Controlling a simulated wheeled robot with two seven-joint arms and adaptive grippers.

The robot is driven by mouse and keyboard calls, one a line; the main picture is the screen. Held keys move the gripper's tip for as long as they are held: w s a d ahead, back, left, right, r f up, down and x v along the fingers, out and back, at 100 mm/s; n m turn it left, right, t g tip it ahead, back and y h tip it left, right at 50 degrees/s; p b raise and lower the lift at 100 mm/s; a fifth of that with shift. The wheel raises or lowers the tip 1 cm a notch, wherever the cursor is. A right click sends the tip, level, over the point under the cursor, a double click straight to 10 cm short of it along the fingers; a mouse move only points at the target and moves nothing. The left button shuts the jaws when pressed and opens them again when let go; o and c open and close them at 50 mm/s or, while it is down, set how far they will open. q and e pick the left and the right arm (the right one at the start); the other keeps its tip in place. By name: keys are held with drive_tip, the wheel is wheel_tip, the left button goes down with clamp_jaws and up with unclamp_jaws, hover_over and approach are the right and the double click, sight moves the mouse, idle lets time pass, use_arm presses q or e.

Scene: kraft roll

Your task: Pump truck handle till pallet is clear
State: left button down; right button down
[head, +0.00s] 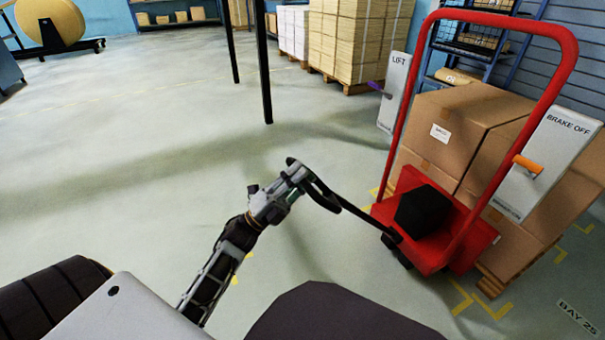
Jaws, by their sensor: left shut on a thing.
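The red pallet truck (432,262) stands at the right, with a tall red tube frame and a black block on its base. Its black handle (362,214) slopes up to the left from the base and ends in a loop. My left gripper (311,184) is shut on the handle at its loop end. Large brown cartons (458,118) stand behind the truck on a wooden pallet (489,284), of which only a low corner shows. I cannot tell whether the pallet touches the floor. My right gripper is not in view.
A panel marked LIFT (394,92) with a purple lever and a panel marked BRAKE OFF (548,163) with an orange lever flank the red frame. Dark posts (262,62) stand at the back. The floor at left is clear.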

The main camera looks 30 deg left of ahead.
use_arm(q)
drive_tip(key=shift+f, duration=0.1)
drive_tip(key=c, duration=1.3)
unclamp_jaws()
drive_tip(key=shift+v, duration=6)
